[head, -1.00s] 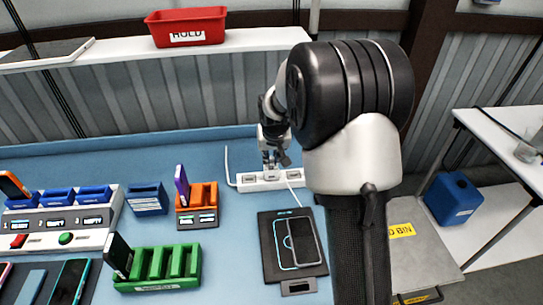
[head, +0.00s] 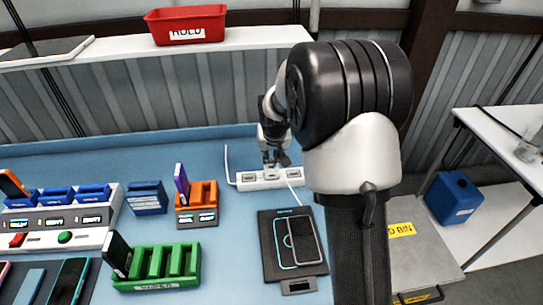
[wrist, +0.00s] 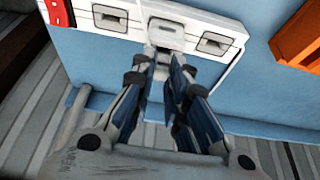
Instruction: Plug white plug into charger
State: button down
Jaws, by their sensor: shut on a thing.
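The white power strip (head: 249,181) lies near the back edge of the blue bench and also shows in the wrist view (wrist: 184,30), with dark sockets and a red switch. My gripper (head: 273,163) reaches down over its middle. In the wrist view my gripper (wrist: 163,68) has its fingertips shut on a small white plug (wrist: 164,54) at the strip's middle socket. The plug appears against the socket; I cannot tell how deep it sits. A white cable (head: 292,190) runs from there toward the black charging pad (head: 270,250), which bears a phone (head: 304,240).
An orange charger (head: 204,195) with a purple phone stands left of the strip, and a blue block (head: 148,198) beyond it. A green rack (head: 158,268) is at the front left. A loose white cable (head: 227,160) rises at the strip's left end. A shelf (head: 110,55) runs behind.

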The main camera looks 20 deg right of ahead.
jog(key=shift+s+f, duration=0.1)
jog(key=shift+f, duration=0.35)
dwell(0.4)
jog(key=c, duration=1.5)
grip_release()
jog(key=shift+r, duration=0.1)
jog(key=shift+o, duration=0.3)
jog(key=o, duration=0.3)
jog(key=shift+o, duration=0.2)
jog(key=shift+r+p, duration=2.35)
jog(key=shift+r, duration=1.2)
